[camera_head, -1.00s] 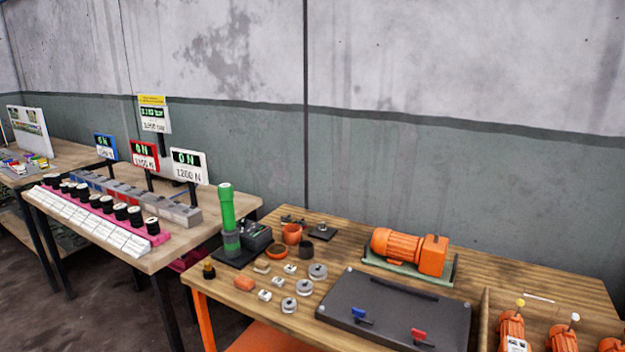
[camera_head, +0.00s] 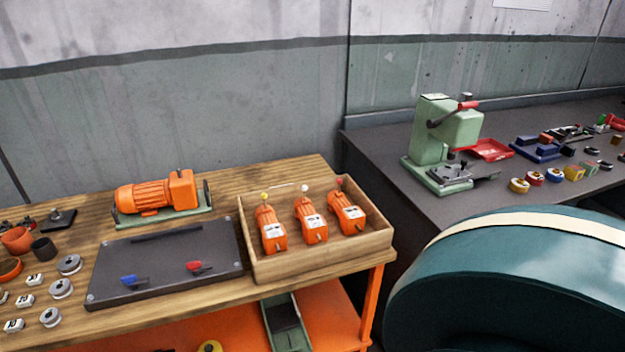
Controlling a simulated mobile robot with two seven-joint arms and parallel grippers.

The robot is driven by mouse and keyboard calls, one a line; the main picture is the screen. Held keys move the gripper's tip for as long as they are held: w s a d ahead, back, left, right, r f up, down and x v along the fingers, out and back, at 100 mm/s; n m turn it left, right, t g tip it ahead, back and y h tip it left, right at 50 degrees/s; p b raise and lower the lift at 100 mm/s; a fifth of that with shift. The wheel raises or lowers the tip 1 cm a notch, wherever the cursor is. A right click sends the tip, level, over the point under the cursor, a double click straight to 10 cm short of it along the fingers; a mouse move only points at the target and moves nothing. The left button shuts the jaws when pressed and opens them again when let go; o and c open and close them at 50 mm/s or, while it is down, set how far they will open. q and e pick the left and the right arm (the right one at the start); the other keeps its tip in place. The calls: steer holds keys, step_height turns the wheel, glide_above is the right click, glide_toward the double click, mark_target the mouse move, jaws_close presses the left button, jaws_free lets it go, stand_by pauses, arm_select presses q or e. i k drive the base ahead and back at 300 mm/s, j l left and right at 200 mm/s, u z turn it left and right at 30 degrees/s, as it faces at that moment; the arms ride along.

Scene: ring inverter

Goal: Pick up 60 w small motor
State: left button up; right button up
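Several orange motors show in the head view. Three small ones stand in an open wooden box at the right end of the wooden table: a left motor (camera_head: 270,229) with a yellow knob on top, a middle motor (camera_head: 310,220) with a white knob, and a right motor (camera_head: 346,212) with a red knob. Each has a white label, too small to read, so I cannot tell which is 60 W. A larger orange motor (camera_head: 157,194) lies on a green base further left. Neither of my grippers is in view.
The wooden box (camera_head: 322,262) has raised walls around the small motors. A dark panel (camera_head: 165,270) with blue and red levers lies left of it. A green press (camera_head: 440,140) stands on the dark bench behind right. A large teal rounded shape fills the lower right.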

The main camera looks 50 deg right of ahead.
mark_target(275, 236)
steer(key=z, duration=1.5)
